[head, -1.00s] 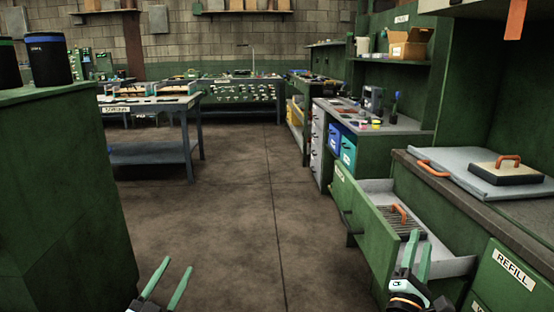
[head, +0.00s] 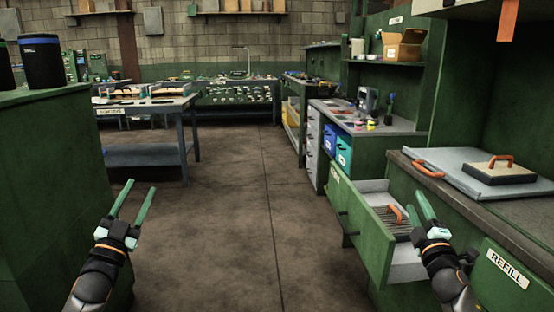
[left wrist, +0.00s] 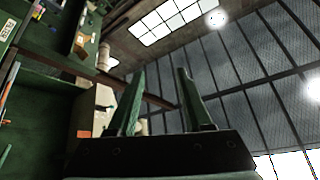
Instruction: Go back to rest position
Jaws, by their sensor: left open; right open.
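My left gripper (head: 133,203) is at the lower left of the head view, open and empty, its green fingers pointing up over the floor beside the green cabinet. In the left wrist view its two fingers (left wrist: 158,100) stand apart with nothing between them, against the ceiling. My right gripper (head: 425,207) is at the lower right of the head view, open and empty. It is in front of the open drawer (head: 375,237) in the picture; whether it touches the drawer I cannot tell.
The open drawer holds a ribbed piece with an orange handle (head: 396,213). A grey slab (head: 450,168) and a block with an orange handle (head: 500,172) lie on the right counter. A green cabinet (head: 50,200) stands at left. The middle floor (head: 235,230) is clear.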

